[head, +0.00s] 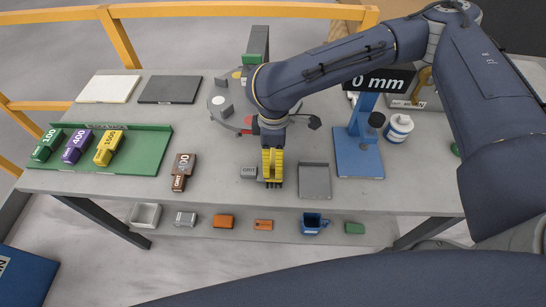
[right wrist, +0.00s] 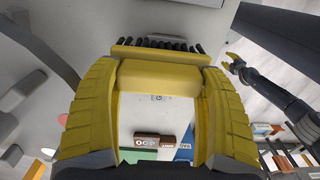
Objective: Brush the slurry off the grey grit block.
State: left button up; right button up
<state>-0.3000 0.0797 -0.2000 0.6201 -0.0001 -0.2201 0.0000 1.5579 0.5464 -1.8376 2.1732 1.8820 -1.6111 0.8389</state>
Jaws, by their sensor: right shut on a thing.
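The grey grit block (head: 249,172), marked GRIT, lies on the stone slab (head: 215,150) near its front edge. I cannot make out slurry on it. My right gripper (head: 272,176) is just right of the block, pointing down; I cannot tell whether anything touches the block. In the right wrist view its yellow fingers are shut on a yellow brush (right wrist: 158,80) with dark bristles. A small label shows between the fingers there, its block unclear. My left gripper (right wrist: 234,65) shows small at the right of that view, its fingers too small to read; the head view does not show it.
A brown grit block (head: 184,168) lies to the left, beyond it a green tray (head: 150,165) with green, purple and yellow blocks. A grey plate (head: 314,182) is close on the right, then a blue stand (head: 358,160) and a white bottle (head: 398,128). A lower shelf holds small items.

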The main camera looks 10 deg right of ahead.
jog(key=shift+w+d, duration=0.15)
jog(key=shift+w, duration=0.15)
jog(key=shift+s+a+r, duration=0.15)
jog(key=shift+s+a, duration=0.05)
jog(key=shift+s, duration=0.45)
jog(key=shift+s, duration=0.15)
jog(key=shift+s+a, duration=0.25)
jog(key=shift+s, duration=0.35)
jog(key=shift+w, duration=0.2)
jog(key=shift+w+d+f, duration=0.2)
jog(key=shift+w+d, duration=0.05)
jog(key=shift+w, duration=0.35)
